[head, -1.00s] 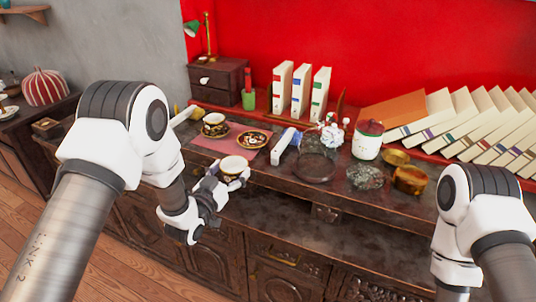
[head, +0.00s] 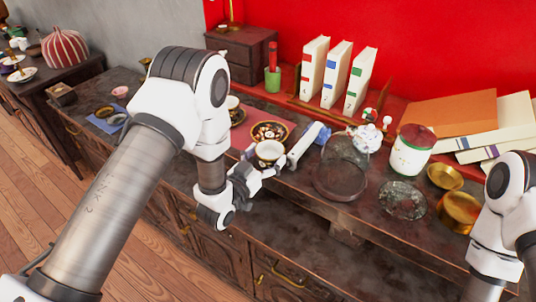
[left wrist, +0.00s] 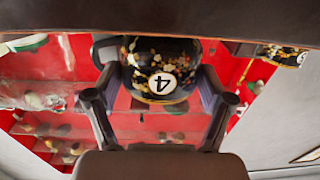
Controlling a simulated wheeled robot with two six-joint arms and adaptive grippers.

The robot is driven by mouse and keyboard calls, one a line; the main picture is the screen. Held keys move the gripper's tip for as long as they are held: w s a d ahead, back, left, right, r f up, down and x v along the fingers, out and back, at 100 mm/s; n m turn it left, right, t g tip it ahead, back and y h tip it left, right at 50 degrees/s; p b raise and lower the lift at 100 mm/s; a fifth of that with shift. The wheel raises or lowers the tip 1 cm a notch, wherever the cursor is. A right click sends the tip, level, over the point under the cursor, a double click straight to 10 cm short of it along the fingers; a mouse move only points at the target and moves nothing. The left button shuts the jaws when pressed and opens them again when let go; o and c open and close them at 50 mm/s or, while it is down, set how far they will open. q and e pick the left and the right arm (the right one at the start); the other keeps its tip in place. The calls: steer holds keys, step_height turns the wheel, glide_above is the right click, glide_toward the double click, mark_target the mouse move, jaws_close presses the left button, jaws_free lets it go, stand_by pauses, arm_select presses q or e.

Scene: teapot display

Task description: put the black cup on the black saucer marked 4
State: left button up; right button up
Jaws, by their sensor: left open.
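A black cup with a flower pattern and white inside (head: 269,153) stands at the near edge of a pink mat. Its black side (left wrist: 160,62) fills the middle of the left wrist view, showing a white disc with a 4, upside down. My left gripper (head: 262,170) is open, with its fingers around this cup. Just behind the cup lies a black and gold patterned saucer (head: 270,130); its number is not readable. A second cup (head: 232,101) and saucer (head: 238,117) are partly hidden behind my left arm. My right gripper is out of view.
A round glass piece (head: 340,178), white jar (head: 411,150) and brass bowls (head: 459,211) stand further right. Upright books (head: 337,75) are behind. The cabinet's front top is mostly clear.

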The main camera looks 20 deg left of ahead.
arm_select(q)
steer(key=o, duration=1.1)
steer(key=shift+s, duration=0.15)
steer(key=shift+s+r, duration=0.2)
steer(key=shift+f, duration=0.1)
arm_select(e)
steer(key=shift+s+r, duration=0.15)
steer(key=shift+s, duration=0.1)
arm_select(q)
steer(key=shift+w, duration=0.15)
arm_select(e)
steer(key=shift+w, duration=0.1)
